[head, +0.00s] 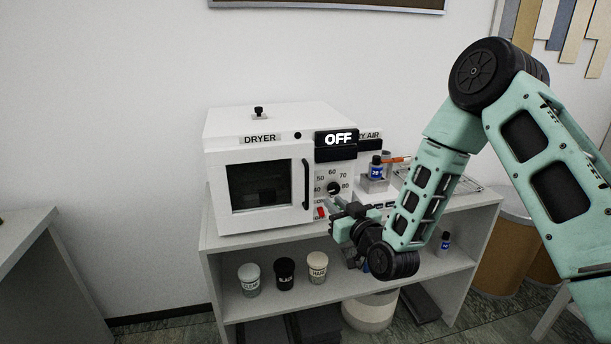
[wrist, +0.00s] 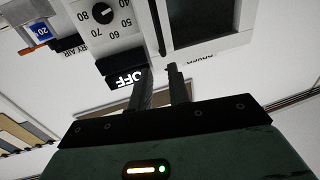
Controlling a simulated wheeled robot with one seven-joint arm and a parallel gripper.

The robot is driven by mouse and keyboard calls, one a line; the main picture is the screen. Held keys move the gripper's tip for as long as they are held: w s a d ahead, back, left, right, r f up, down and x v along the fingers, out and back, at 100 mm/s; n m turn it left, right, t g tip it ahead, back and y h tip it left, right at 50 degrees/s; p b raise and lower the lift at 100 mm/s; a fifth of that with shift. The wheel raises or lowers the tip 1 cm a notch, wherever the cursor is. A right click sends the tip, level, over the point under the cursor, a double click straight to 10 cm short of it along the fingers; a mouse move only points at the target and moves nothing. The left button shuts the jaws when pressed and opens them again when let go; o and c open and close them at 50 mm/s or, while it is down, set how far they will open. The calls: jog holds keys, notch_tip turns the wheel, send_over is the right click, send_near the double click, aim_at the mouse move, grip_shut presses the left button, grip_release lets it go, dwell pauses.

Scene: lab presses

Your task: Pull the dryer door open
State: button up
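The white dryer (head: 228,128) stands on the grey shelf unit. Its door (head: 217,192), with a dark window (head: 258,185), looks shut. The black vertical handle (head: 306,184) is on the door's right side. In the wrist view, which is upside down, the handle (wrist: 157,25) lines up with the gap between my fingers, and the window (wrist: 200,20) is beside it. My gripper (head: 327,207) is in front of the dryer, just right of the handle's lower part. In the wrist view my gripper (wrist: 161,72) is open; whether the fingers touch the handle is unclear.
The control panel with its dial (head: 333,187) and the OFF display (head: 338,139) are right of the door. A blue-labelled bottle (head: 376,168) stands farther right. Several lidded jars (head: 284,273) are on the lower shelf. A grey table (head: 22,238) is at left.

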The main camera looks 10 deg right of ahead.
aim_at(308, 178)
jog(key=w+a+p, duration=0.1)
jog(key=w, duration=0.4)
jog(key=w+a+p, duration=0.1)
jog(key=w+p, duration=0.1)
jog(key=w, duration=0.4)
jog(key=w+a+p, duration=0.1)
jog(key=w+p, duration=0.1)
jog(key=w, duration=0.3)
jog(key=shift+w+a, duration=0.15)
jog(key=shift+a, duration=0.05)
jog(key=shift+c, duration=0.2)
grip_shut()
